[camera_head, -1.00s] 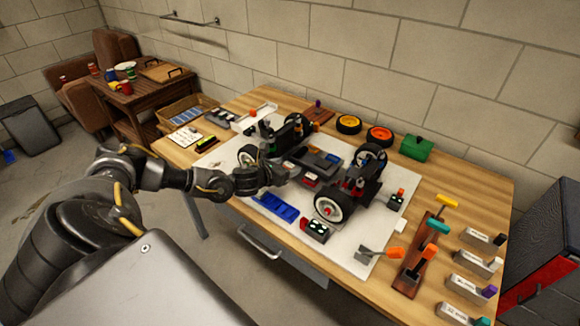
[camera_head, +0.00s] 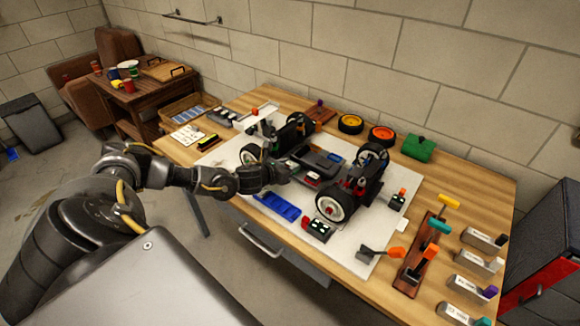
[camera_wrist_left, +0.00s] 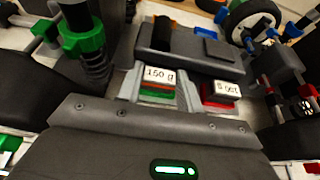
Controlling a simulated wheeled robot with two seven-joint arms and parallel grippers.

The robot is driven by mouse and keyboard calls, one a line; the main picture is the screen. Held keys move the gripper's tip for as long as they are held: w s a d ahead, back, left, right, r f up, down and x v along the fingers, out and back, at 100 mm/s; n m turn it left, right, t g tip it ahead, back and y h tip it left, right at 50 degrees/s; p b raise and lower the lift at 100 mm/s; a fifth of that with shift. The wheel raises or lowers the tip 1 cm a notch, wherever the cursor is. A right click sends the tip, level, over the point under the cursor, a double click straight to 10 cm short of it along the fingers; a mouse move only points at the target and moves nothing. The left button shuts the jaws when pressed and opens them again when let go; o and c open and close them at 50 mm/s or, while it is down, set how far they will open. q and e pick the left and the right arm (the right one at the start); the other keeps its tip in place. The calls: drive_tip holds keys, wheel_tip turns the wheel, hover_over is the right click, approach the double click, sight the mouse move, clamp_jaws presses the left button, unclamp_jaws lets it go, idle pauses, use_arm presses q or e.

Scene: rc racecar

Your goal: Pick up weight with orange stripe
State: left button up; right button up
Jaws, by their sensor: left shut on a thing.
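In the left wrist view a small weight (camera_wrist_left: 158,76) with a white "150 g" label sits between my left fingers. Orange-red and green bands show below its label. My left gripper (camera_wrist_left: 158,90) is shut on it. In the head view my left gripper (camera_head: 287,170) is at the middle of the car on the workbench, and the weight is too small or hidden to make out there. A red block with a white label (camera_wrist_left: 221,92) is just right of the gripper in the wrist view. My right gripper is not in view.
The racecar's wheels and shocks stand close on both sides, with a white-rimmed wheel (camera_head: 333,204) and a green-capped shock (camera_wrist_left: 80,40). A grey chassis part (camera_wrist_left: 190,45) lies just beyond the fingers. A blue tray (camera_head: 277,206) lies on the white mat (camera_head: 350,252) in front.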

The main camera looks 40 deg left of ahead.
use_arm(q)
drive_tip(key=shift+r+p, duration=0.55)
drive_tip(key=shift+r, duration=0.2)
wheel_tip(320, 180, up, 3)
drive_tip(key=shift+s+a+f+p, duration=0.1)
drive_tip(key=shift+s+p, duration=0.05)
drive_tip(key=shift+p, duration=1.1)
drive_tip(key=s+a+r+p, duration=0.4)
drive_tip(key=s+r+p, duration=0.3)
drive_tip(key=s, duration=0.6)
drive_tip(key=shift+r, duration=0.85)
